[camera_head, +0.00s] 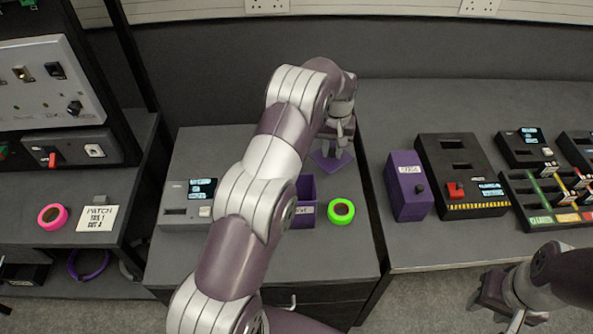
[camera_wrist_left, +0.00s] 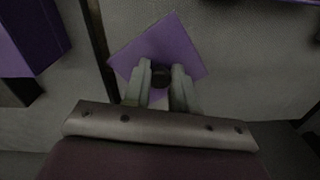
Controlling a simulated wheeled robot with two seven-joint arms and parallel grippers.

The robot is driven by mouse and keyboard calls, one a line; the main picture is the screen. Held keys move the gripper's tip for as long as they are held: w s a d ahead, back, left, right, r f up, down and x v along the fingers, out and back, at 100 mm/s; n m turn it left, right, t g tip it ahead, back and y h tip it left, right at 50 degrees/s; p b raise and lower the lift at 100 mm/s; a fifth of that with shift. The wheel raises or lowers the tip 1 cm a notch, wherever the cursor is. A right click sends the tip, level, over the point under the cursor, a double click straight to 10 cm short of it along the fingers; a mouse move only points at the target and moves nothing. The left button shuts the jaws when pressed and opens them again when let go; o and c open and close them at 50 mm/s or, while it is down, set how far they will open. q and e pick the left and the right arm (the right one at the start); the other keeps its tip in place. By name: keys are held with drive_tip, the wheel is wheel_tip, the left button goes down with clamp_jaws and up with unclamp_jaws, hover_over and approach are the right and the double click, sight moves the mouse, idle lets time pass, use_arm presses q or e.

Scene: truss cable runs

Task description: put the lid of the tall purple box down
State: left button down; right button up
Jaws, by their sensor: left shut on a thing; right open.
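My left gripper (camera_head: 336,148) is shut on the dark knob (camera_wrist_left: 160,77) of a square purple lid (camera_head: 332,163). The lid also shows in the left wrist view (camera_wrist_left: 192,55), turned at an angle under the fingers. In the head view the lid is at the back right of the middle cabinet top; whether it touches the surface I cannot tell. An open purple box (camera_head: 306,189) with a label stands in front of it, partly hidden by my left arm. My right gripper (camera_head: 513,318) is open and empty at the lower right, away from the lid.
A green tape roll (camera_head: 341,210) lies right of the open box. A grey device (camera_head: 184,214) is at left. A narrow gap separates cabinet and bench.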

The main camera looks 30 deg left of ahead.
use_arm(q)
drive_tip(key=shift+w+r+n, duration=0.2)
drive_tip(key=shift+r+n, duration=0.2)
drive_tip(key=shift+n, duration=0.3)
drive_tip(key=shift+s+a+f+n, duration=0.15)
drive_tip(key=shift+a+n, duration=0.05)
drive_tip(key=shift+n, duration=0.1)
drive_tip(key=a+f, duration=0.2)
drive_tip(key=a, duration=0.1)
drive_tip(key=a+f, duration=0.2)
drive_tip(key=a, duration=0.2)
drive_tip(key=a+f+b, duration=0.1)
drive_tip(key=a+f, duration=0.1)
drive_tip(key=a, duration=0.1)
drive_tip(key=shift+a, duration=0.25)
drive_tip(key=shift+a+f, duration=0.2)
drive_tip(key=shift+a, duration=0.1)
wheel_tip(320, 180, down, 4)
drive_tip(key=shift+s+r+p, duration=0.15)
drive_tip(key=shift+p, duration=0.5)
drive_tip(key=shift+a+f, duration=0.1)
drive_tip(key=shift+f, duration=0.15)
drive_tip(key=shift+f+b, duration=0.1)
drive_tip(key=shift+b, duration=0.2)
drive_tip(key=c, duration=0.9)
unclamp_jaws()
